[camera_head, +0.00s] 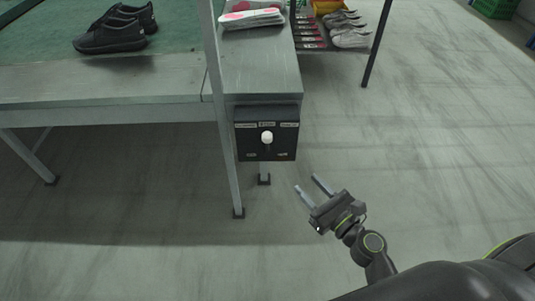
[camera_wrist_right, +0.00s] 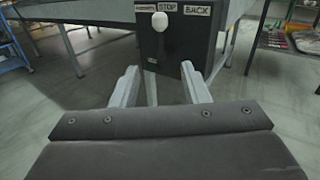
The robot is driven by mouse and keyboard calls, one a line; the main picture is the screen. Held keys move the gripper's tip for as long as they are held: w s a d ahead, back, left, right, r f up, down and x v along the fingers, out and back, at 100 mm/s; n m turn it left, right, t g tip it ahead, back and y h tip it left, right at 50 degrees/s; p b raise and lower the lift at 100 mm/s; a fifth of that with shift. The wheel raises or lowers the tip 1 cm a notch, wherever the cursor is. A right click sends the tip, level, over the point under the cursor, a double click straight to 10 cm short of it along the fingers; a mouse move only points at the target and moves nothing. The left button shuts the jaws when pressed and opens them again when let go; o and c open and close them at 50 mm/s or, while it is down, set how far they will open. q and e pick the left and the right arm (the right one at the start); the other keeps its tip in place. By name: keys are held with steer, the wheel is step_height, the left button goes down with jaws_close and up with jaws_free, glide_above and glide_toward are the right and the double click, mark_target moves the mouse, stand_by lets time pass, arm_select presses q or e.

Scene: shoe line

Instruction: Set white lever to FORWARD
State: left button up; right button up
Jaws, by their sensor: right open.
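The white lever (camera_head: 267,137) is a rounded knob on the front of a black control box (camera_head: 282,154) fixed to the end of the metal table. My right gripper (camera_head: 310,183) is open and empty, below and to the right of the box, apart from the lever. Its two fingers also show in the right wrist view (camera_wrist_right: 160,88), on either side below the box. My left gripper is not in view.
The metal table (camera_head: 110,82) carries black shoes (camera_head: 115,30) on a green surface and a paper stack (camera_head: 252,18). A table leg (camera_head: 226,160) stands left of the box. A rack (camera_head: 335,45) with shoes stands behind.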

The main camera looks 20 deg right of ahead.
steer(key=p, duration=0.2)
glide_toward(268, 144)
steer(key=x, duration=0.7)
steer(key=shift+b, duration=0.35)
steer(key=shift+w+a, duration=0.1)
steer(key=shift+w, duration=0.5)
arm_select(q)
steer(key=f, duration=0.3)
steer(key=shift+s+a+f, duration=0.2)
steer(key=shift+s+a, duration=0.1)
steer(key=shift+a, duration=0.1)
arm_select(e)
jaws_close()
